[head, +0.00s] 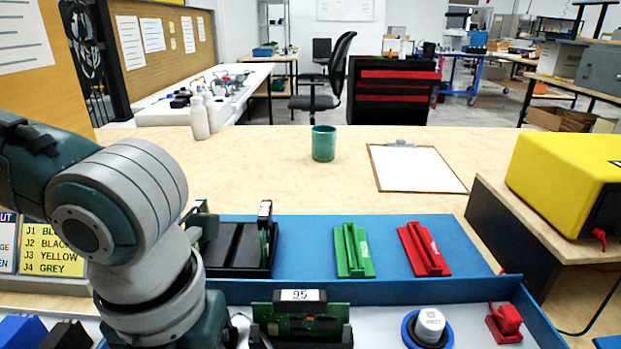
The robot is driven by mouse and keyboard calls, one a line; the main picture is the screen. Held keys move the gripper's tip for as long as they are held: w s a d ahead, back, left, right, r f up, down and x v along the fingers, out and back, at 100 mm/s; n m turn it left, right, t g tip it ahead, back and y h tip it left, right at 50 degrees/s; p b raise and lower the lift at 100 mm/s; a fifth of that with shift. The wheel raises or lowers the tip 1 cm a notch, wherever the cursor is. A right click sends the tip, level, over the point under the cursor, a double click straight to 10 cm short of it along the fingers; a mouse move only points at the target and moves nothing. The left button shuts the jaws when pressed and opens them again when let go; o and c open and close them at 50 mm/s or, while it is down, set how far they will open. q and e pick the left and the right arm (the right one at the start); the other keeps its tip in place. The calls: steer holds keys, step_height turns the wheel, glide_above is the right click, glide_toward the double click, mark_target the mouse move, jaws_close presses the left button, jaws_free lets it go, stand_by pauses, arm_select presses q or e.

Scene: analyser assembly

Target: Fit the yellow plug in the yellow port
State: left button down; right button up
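I can make out neither a yellow plug nor a yellow port in the head view. A sign (52,255) at the left lists J1 to J4, with J3 marked yellow, and is partly hidden by my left arm. A blue block (20,331) and a black block (66,335) sit at the bottom left edge, cut off by the frame. My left arm comes in from the left and bends down in front of the blue tray; its gripper is below the frame or hidden. My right gripper is not in view.
The blue tray (455,292) holds a green board marked 95 (300,318), a round white-and-blue part (430,325) and a red part (505,320). Behind are green (353,250) and red (424,249) holders, a cup (323,143), a clipboard (415,168) and a yellow box (565,180).

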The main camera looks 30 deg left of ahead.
arm_select(q)
steer(key=shift+f, duration=0.4)
stand_by(0.3)
steer(key=shift+c, duration=1.1)
jaws_free()
steer(key=shift+r, duration=0.1)
step_height(320, 180, up, 7)
steer(key=p, duration=0.8)
